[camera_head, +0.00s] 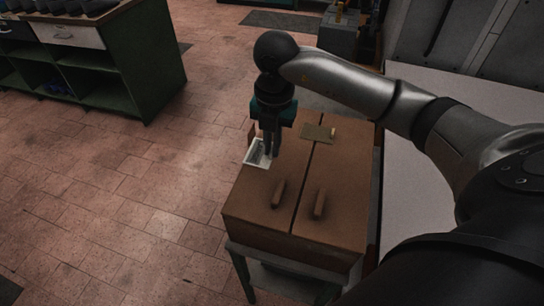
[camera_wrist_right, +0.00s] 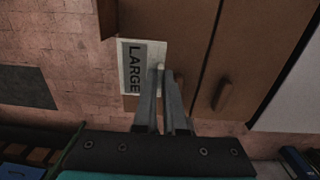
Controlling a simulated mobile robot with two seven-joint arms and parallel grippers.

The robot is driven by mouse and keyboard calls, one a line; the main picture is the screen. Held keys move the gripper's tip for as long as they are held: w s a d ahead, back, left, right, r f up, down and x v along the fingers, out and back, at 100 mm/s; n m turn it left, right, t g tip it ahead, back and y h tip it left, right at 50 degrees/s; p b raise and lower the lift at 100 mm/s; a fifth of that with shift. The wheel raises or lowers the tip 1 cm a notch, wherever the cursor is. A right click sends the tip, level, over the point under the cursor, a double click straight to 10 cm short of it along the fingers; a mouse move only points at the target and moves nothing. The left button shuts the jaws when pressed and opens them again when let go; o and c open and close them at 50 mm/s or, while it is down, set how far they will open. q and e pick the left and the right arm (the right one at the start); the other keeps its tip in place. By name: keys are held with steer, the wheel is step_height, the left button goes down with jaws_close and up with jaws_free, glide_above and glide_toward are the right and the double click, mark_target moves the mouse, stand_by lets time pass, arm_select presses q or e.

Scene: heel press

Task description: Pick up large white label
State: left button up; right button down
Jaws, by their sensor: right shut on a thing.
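The large white label (camera_head: 255,154) is at the left edge of the brown box top in the head view, partly hidden by my right gripper. In the right wrist view the white label (camera_wrist_right: 131,66) shows a grey panel with the word "LARGE". My right gripper (camera_head: 270,153) points down over the label. In the wrist view the fingertips (camera_wrist_right: 161,72) meet at the label's right edge and are shut on it. The label looks flat and close to the box surface; I cannot tell whether it is lifted. My left gripper is not in view.
The brown box (camera_head: 250,207) stands on a metal-legged stand. Two wooden handles (camera_head: 279,192) and a small plate with a latch (camera_head: 318,132) are on its top. A green shelf unit (camera_head: 150,65) is at the upper left. The tiled floor at left is clear.

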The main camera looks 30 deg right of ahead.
step_height(320, 180, up, 17)
steer(key=p, duration=0.4)
steer(key=shift+r, duration=0.15)
stand_by(0.3)
